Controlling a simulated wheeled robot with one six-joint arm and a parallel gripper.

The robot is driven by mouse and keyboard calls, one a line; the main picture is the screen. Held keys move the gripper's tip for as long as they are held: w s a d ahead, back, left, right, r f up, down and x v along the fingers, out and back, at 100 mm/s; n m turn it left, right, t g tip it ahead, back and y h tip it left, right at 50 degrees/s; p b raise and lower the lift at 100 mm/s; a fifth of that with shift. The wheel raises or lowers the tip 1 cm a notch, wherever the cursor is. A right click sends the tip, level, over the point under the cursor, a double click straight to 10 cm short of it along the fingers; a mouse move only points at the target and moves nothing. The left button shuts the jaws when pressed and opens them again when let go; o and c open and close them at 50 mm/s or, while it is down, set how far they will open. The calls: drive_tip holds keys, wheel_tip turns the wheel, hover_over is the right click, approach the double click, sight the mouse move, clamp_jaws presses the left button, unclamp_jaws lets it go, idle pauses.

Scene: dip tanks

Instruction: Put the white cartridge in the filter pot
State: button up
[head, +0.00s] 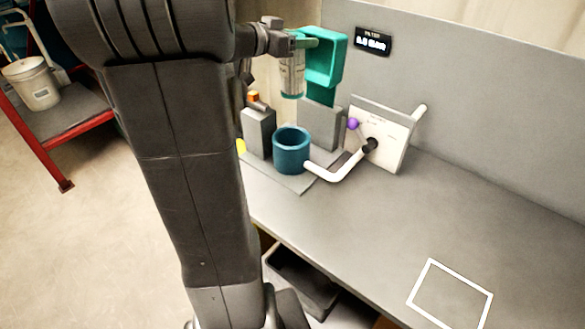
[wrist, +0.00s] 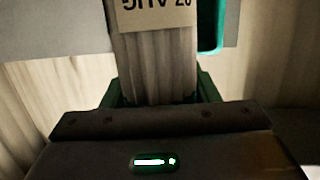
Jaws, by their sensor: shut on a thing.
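The white cartridge (head: 292,78) is held upright in my gripper (head: 290,45), with a teal band at its lower end. It hangs above the blue filter pot (head: 291,151), clear of its rim. In the wrist view the pleated cartridge (wrist: 158,65) with a tan printed label sits between the green-edged fingers of my gripper (wrist: 158,95). The filter pot is an open round cylinder standing on a grey base plate. The pot is not seen in the wrist view.
A white pipe (head: 336,174) runs from the pot to a valve panel (head: 388,132) with a purple knob. A white square outline (head: 451,294) marks clear bench at right.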

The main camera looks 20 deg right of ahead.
sight(297, 65)
wheel_tip(297, 65, down, 6)
drive_tip(key=b, duration=0.5)
drive_tip(key=shift+f, duration=0.25)
wheel_tip(297, 65, down, 18)
drive_tip(key=b, duration=0.3)
drive_tip(key=shift+r+b, duration=0.15)
drive_tip(key=shift+b, duration=0.25)
drive_tip(key=o, duration=1.4)
drive_tip(key=v, duration=1.2)
drive_tip(key=shift+a, duration=0.1)
